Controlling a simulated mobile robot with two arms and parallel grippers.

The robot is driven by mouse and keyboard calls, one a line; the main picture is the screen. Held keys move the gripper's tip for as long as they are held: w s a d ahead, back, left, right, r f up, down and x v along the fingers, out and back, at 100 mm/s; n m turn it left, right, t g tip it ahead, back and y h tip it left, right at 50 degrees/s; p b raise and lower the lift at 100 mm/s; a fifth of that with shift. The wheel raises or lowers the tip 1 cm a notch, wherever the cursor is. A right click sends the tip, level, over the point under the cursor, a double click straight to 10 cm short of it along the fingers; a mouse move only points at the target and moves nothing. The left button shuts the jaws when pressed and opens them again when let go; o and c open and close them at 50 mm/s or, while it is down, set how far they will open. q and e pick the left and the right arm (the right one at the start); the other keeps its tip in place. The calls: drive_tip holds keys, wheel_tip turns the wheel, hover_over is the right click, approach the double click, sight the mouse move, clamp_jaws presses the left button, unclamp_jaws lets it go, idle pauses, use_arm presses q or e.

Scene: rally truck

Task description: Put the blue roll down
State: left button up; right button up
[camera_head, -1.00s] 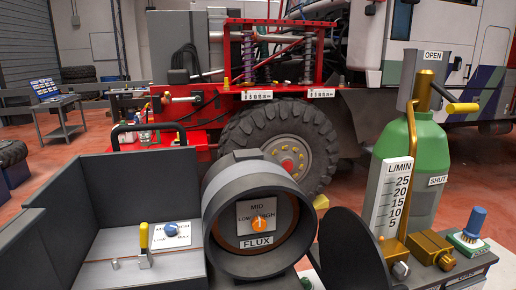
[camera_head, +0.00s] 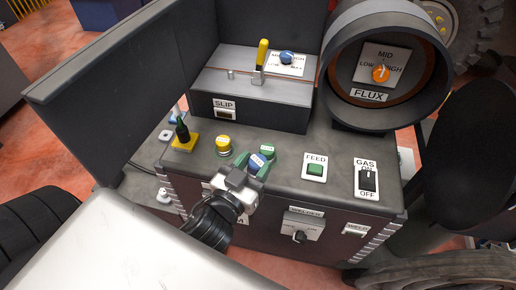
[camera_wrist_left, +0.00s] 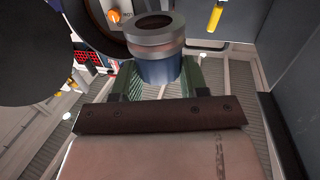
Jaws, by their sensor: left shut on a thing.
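My left gripper (camera_head: 255,166) comes in from the lower left in the head view, over the front of the control box. Its green fingers are shut on the small blue roll (camera_head: 258,161). In the left wrist view the blue roll (camera_wrist_left: 160,71) stands between the green fingers, with a grey ringed part at its far end. From these views I cannot tell whether the roll touches the box top. My right gripper is not in view.
The grey control box (camera_head: 310,140) carries a yellow button (camera_head: 224,145), a green FEED button (camera_head: 315,168) and a GAS switch (camera_head: 367,180). A black lever on a yellow base (camera_head: 186,145) stands at left. The round FLUX housing (camera_head: 385,60) rises at the back right.

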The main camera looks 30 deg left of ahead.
use_arm(q)
drive_tip(key=w+d+r+m+g+h, duration=0.3)
drive_tip(key=d+r+m+h, duration=0.4)
drive_tip(key=d, duration=0.5)
wheel_tip(320, 180, up, 2)
drive_tip(key=g+h, duration=0.1)
drive_tip(key=h, duration=0.2)
drive_tip(key=shift+w+h, duration=0.3)
drive_tip(key=shift+w, duration=0.05)
